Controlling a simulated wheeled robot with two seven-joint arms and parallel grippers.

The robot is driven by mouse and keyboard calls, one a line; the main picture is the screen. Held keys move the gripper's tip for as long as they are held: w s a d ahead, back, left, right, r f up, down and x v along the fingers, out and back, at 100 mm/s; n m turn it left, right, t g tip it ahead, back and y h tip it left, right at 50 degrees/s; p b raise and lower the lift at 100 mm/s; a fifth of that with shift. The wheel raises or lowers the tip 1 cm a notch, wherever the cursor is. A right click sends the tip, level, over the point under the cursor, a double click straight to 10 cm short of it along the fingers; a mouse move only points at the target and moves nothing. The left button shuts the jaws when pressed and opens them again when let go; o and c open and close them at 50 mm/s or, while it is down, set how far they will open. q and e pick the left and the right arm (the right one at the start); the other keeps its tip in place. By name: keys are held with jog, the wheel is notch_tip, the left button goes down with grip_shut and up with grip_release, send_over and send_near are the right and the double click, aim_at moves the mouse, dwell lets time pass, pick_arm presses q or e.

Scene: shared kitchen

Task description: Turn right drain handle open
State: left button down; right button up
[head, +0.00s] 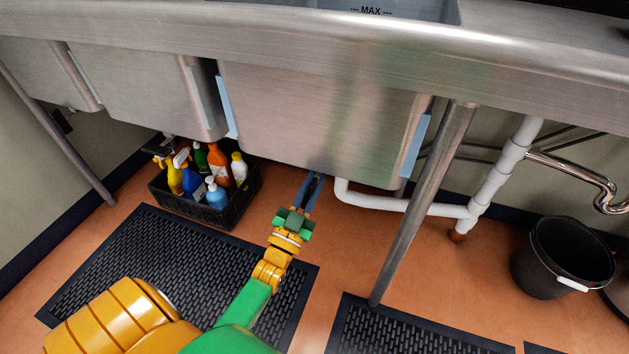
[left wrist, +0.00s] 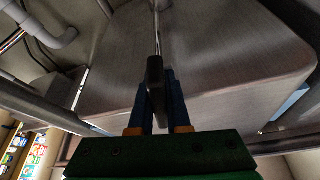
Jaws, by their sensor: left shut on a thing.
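My left gripper (head: 312,188) reaches in under the front lower edge of the steel sink basin (head: 310,125). In the left wrist view my left gripper (left wrist: 154,82) has its blue fingers on either side of the drain handle (left wrist: 155,72), shut on its dark flat grip. A thin metal rod runs from the grip along the underside of the basin. In the head view the handle is mostly hidden by the fingers and the basin. My right gripper is not in view.
A white drain pipe (head: 405,205) runs right of my gripper, behind a slanted steel leg (head: 420,210). A black crate (head: 225,215) of spray bottles stands left. A black bucket (head: 545,270) stands right. Dark floor mats (head: 120,255) lie below.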

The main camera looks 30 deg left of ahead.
aim_at(305, 200)
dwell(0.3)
pick_arm(q)
jog(key=c, duration=0.9)
grip_release()
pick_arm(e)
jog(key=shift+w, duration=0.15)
pick_arm(q)
jog(key=v, duration=0.7)
jog(key=shift+s, duration=0.1)
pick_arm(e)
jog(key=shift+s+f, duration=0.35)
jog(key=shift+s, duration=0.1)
